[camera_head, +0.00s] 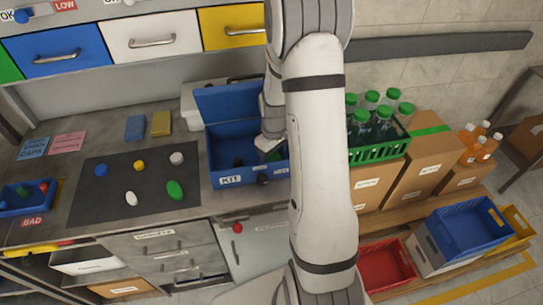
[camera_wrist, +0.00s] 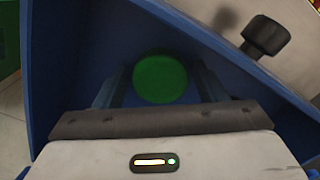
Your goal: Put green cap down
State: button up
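The green cap (camera_wrist: 160,78) is round and shows from above in the wrist view, inside a blue-walled box. My gripper (camera_wrist: 161,72) has one finger on each side of it, with narrow dark gaps between fingers and cap. In the head view my gripper (camera_head: 267,143) reaches into the blue box labelled KIT (camera_head: 250,175), whose lid stands raised behind. The cap under it is mostly hidden there. I cannot tell how far the cap is from the box floor.
A dark mat (camera_head: 100,205) left of the box holds several caps, including another green one (camera_head: 175,190). A blue BAD bin (camera_head: 20,208) is at the far left. A green crate (camera_head: 380,151) of green-capped bottles stands right of my arm. A dark knob (camera_wrist: 265,36) juts near the box wall.

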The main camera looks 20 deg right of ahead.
aim_at(273, 158)
jog(key=shift+o, duration=0.7)
jog(key=shift+r, duration=0.1)
jog(key=shift+r, duration=0.2)
notch_tip(273, 158, up, 7)
jog(key=shift+f+b, duration=0.1)
jog(key=shift+b, duration=0.25)
jog(key=s+a+r+m+t, duration=0.1)
jog(key=s+a+r+m, duration=0.1)
jog(key=s+a+r, duration=0.3)
jog(key=s+a+r+m+t, duration=0.2)
jog(key=s+a+r, duration=0.3)
jog(key=s+r, duration=0.5)
jog(key=s, duration=0.4)
jog(key=shift+a+r, duration=0.35)
jog(key=shift+a, duration=0.05)
jog(key=shift+c, duration=0.4)
